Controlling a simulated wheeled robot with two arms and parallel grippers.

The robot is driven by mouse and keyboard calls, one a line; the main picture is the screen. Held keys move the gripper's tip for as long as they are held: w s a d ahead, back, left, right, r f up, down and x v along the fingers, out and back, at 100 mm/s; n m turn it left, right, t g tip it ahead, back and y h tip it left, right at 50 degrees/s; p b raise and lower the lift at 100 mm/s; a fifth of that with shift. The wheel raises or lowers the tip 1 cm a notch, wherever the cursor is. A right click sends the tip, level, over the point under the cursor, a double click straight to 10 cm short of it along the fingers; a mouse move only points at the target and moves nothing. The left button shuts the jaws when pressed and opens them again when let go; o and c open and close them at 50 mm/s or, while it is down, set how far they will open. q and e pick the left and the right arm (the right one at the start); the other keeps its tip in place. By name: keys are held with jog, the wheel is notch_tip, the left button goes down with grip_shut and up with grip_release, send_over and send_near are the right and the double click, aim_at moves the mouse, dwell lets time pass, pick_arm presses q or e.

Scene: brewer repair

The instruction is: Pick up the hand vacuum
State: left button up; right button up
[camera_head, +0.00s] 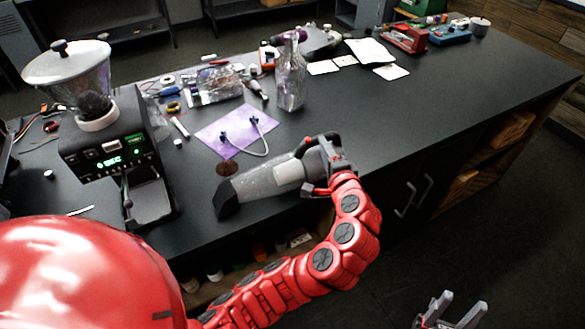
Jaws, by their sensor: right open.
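The hand vacuum (292,172), grey and see-through with a dark nozzle, is at the front edge of the black table. Its nozzle points to the lower left, and its handle end is at the right. My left gripper (322,168) is at the handle end and appears shut on it; its fingers are partly hidden against the vacuum. I cannot tell whether the vacuum rests fully on the table. My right gripper (452,308) is open and empty at the bottom right, over the floor and away from the table.
A coffee grinder (112,150) stands at the left. Behind the vacuum are a purple mat (215,140) with a blue-ended hose, a glass bottle (291,80) and several small tools. Papers (370,52) and a red device (404,38) lie further back. The table's right middle (450,90) is clear.

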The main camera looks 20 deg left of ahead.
pick_arm(q)
jog(key=p+x, duration=0.2)
jog(key=x, duration=0.2)
jog(key=shift+w+a+r, duration=0.15)
jog(key=shift+w+a, duration=0.1)
jog(key=shift+a, duration=0.05)
jog(key=shift+w, duration=0.1)
grip_shut()
